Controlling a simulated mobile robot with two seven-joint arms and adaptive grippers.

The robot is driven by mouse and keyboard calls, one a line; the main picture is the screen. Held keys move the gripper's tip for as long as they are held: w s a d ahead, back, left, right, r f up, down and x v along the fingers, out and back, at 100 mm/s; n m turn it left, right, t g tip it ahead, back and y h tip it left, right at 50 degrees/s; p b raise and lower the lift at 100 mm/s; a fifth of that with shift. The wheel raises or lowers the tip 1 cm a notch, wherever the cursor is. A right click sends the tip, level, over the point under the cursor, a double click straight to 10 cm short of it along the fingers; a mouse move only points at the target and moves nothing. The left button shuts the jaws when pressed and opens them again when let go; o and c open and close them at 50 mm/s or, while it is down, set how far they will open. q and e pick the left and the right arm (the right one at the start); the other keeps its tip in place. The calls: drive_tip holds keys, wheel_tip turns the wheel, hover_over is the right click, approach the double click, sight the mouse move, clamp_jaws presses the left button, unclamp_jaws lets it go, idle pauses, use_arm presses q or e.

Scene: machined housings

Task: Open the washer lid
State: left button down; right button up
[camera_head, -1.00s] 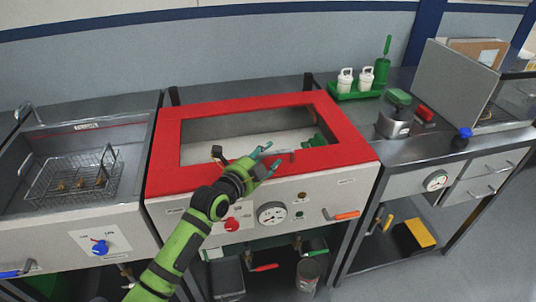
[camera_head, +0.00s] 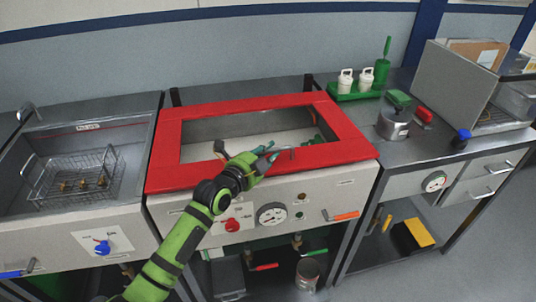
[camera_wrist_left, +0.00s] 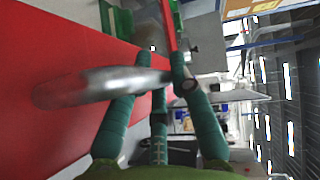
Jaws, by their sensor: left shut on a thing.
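The washer in the middle has a red lid (camera_head: 345,150), a frame around a see-through middle, lying down over the basin. A silver bar handle (camera_head: 291,152) is on the lid's front strip. My left gripper (camera_head: 268,152) is at this handle, above the front strip, with its teal fingers closed on the bar. In the left wrist view the handle (camera_wrist_left: 95,86) runs in between the fingers of my left gripper (camera_wrist_left: 160,82), with the red lid (camera_wrist_left: 50,130) beside it. The fingers hide part of the handle. My right gripper is not in view.
Left is an open basin with a wire basket (camera_head: 75,175). Behind on the right are a green tray with white bottles (camera_head: 344,82), a metal pot (camera_head: 394,123) and an upright grey panel (camera_head: 455,85). A dial (camera_head: 271,214) and knobs are on the washer's front.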

use_arm(q)
drive_tip(key=w+a+r+n+g+p, duration=0.1)
drive_tip(key=w+r+p, duration=0.3)
drive_tip(key=r, duration=0.6)
drive_tip(key=w+a+r+n+g+p, duration=0.2)
drive_tip(key=w+r+p, duration=0.3)
drive_tip(key=r, duration=0.6)
drive_tip(key=shift+w+g, duration=0.15)
drive_tip(key=shift+g, duration=0.35)
